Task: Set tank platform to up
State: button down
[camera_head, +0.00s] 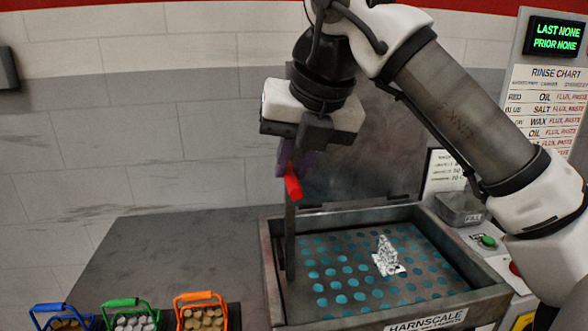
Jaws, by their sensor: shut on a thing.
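The tank (276,291) is an open grey metal box labelled HARNSCALE. Its platform (330,246) is a flat plate with rows of holes that show teal. A dark upright bar (290,235) stands at the tank's left wall, with a red handle (293,184) near its top. My gripper (288,165) points down at this handle and is shut on it. The fingers look purple and are partly hidden by the gripper body. A small speckled white part (387,255) stands on the platform, right of its middle.
Blue (62,309), green (130,304) and orange (200,297) handled baskets with small pieces stand at the lower left. The tank's lid (372,150) is raised behind it. A green button (488,241) and a FILL box (459,208) are right. The grey top left of the tank is clear.

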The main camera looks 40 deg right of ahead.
jog(key=shift+r, duration=0.4)
jog(key=c, duration=1.6)
grip_release()
jog(key=shift+o, duration=1.2)
jog(key=p+v, duration=0.9)
jog(key=v, duration=0.4)
jog(key=shift+s+r, duration=0.2)
jog(key=shift+r, duration=0.15)
